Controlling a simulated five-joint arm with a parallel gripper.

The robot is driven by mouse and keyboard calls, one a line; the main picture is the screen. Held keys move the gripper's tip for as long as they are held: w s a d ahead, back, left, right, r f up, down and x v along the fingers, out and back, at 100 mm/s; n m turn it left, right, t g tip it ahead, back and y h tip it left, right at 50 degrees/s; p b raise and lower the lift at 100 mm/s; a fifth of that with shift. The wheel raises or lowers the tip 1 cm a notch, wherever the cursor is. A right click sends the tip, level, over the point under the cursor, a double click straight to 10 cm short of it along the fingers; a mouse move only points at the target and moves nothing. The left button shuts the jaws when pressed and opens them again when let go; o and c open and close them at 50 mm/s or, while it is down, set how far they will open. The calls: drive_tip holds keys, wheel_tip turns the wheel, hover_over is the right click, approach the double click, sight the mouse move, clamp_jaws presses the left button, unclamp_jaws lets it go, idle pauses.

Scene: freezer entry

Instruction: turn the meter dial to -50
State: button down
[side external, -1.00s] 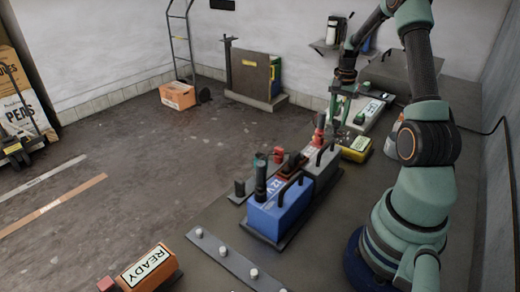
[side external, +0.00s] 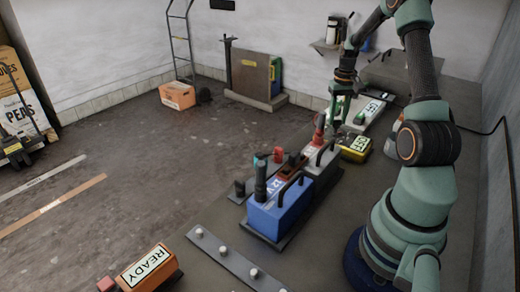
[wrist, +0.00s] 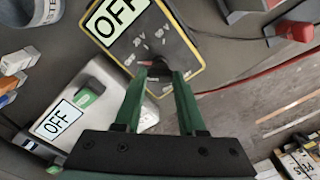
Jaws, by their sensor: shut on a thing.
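The meter (wrist: 185,62) is a dark box with a yellow rim and a white plate reading OFF; it fills the upper middle of the wrist view. In the side external view a yellow-edged box (side external: 356,149) beside my gripper appears to be it. Small pale scale marks lie on its face, too blurred to read surely. A dark dial knob (wrist: 158,68) sits near its lower edge. My gripper (wrist: 160,76) is shut on this knob, with a green finger on each side. It also shows in the side external view (side external: 340,112).
A white device (wrist: 92,105) with a green switch and an OFF plate stands close to the left. A red-handled part (wrist: 292,32) lies at upper right. In the side external view, a blue box (side external: 275,217) and a grey box (side external: 320,160) stand in front on the bench.

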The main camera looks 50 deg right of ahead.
sight(337, 120)
drive_tip(key=shift+n, duration=0.3)
idle(0.4)
drive_tip(key=shift+c, duration=2.4)
unclamp_jaws()
drive_tip(key=shift+r, duration=0.1)
wheel_tip(337, 120, up, 12)
